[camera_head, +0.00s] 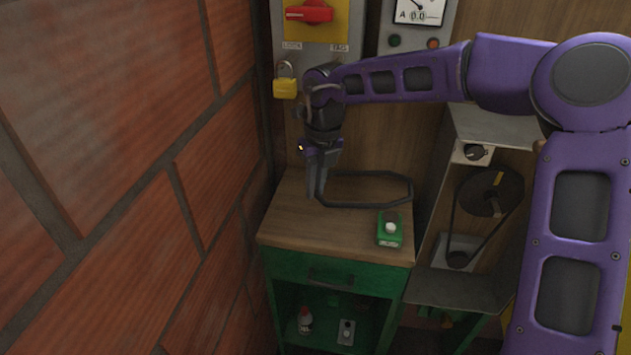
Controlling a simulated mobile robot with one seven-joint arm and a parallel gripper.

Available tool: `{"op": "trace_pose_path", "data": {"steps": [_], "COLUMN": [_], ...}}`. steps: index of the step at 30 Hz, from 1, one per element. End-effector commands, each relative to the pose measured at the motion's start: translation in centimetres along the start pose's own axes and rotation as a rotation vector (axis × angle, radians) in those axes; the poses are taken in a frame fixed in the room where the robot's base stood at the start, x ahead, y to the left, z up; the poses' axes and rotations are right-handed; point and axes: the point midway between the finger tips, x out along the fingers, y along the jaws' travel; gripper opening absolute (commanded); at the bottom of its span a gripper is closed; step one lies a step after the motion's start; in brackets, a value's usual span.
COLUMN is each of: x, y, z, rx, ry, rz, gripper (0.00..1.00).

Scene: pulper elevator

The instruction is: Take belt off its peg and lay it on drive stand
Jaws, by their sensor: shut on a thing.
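A dark loop of belt (370,206) stretches out flat to the right of my gripper (319,190). My gripper points down over the wooden cabinet top and is shut on the belt's left end. The belt is over the wooden top; I cannot tell whether it touches it. The stand with the pulleys, which looks like the drive stand (495,125), is to the right and has a grey metal top. A large dark pulley and a small lower one there carry another belt. I cannot make out the peg.
The wooden-topped green cabinet (280,230) bears a green box with a white knob (390,231) near its front right. A brick wall (120,150) stands close on the left. A yellow padlock (285,86) hangs below the red switch (309,13). My arm crosses above the pulley stand.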

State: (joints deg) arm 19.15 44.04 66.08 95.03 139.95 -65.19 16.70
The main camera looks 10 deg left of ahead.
Motion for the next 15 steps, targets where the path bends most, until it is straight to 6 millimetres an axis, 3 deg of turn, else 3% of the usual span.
{"op": "trace_pose_path", "data": {"steps": [15], "x": [5.2], "y": [-0.3], "z": [-0.4], "rx": [-0.001], "ry": [0.002], "rz": [0.000], "gripper": [0.00]}}
